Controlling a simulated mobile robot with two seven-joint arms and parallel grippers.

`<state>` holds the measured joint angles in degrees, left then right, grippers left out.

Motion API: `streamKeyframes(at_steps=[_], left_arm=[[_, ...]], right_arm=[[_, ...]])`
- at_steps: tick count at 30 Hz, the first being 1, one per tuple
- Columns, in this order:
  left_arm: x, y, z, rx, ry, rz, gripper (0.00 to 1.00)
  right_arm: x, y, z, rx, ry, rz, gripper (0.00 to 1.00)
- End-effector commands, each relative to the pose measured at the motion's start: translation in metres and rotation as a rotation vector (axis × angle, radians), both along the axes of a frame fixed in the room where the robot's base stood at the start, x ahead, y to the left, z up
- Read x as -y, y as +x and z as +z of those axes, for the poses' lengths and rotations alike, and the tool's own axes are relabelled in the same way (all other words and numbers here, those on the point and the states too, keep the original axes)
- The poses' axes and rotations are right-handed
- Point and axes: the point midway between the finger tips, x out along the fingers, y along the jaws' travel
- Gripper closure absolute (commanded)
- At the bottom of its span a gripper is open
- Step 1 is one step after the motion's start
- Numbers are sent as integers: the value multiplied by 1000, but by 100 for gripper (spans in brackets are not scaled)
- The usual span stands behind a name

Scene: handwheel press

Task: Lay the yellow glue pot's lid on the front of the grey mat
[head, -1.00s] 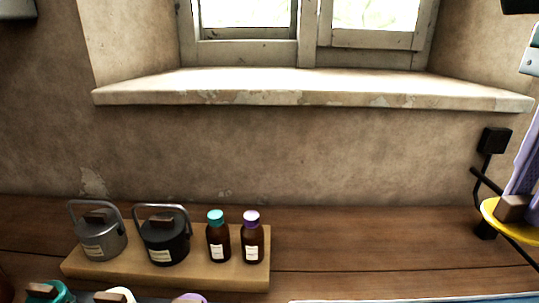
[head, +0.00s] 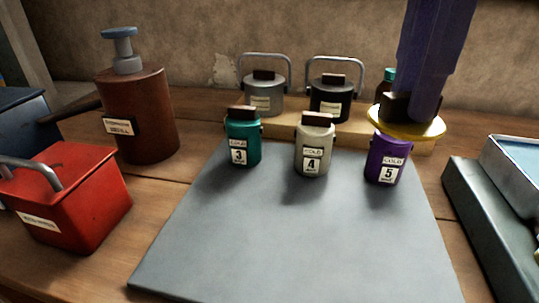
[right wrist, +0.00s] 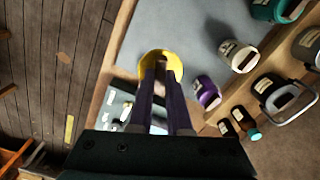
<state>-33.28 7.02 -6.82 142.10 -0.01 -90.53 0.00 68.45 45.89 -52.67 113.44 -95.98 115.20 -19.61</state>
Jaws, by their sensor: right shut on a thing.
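The yellow lid (head: 412,131) is a round disc with a dark brown block knob. My right gripper (head: 402,102) is shut on that knob and holds the lid flat in the air. In the head view the lid overlaps the top of the purple pot 5 (head: 385,163); I cannot tell the gap between them. In the right wrist view the lid (right wrist: 174,63) shows beyond the purple fingers (right wrist: 163,75). The grey mat (head: 300,240) lies on the table with its front half bare. The yellow pot's body is not clearly seen. My left gripper is not in view.
A teal pot 3 (head: 242,143) and a cream pot 4 (head: 314,152) stand along the mat's back. Behind is a wooden board with lidded cans (head: 331,102). A red box (head: 70,195) and brown pump bottle (head: 150,115) stand left; a tray (head: 480,225) lies right.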

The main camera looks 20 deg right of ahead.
Motion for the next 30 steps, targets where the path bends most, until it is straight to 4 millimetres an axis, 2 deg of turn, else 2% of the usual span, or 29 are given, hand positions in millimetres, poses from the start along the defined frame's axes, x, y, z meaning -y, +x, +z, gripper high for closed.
streamKeyframes(at_steps=[1, 4, 12, 15, 22, 27, 30], left_arm=[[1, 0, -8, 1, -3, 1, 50], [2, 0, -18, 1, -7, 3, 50], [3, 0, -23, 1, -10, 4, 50], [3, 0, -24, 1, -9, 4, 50], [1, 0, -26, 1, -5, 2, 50], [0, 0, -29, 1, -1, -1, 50], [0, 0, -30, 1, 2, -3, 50]], right_arm=[[0, -2, -18, -8, 1, 1, 100], [-1, -2, -49, -11, 3, 1, 100], [0, -2, -118, -7, -1, 0, 100], [0, -1, -133, -5, 0, 1, 100], [0, -1, -151, -4, 0, 1, 100], [0, -1, -179, -6, 0, 0, 100], [0, -1, -185, -1, 0, 2, 100]])
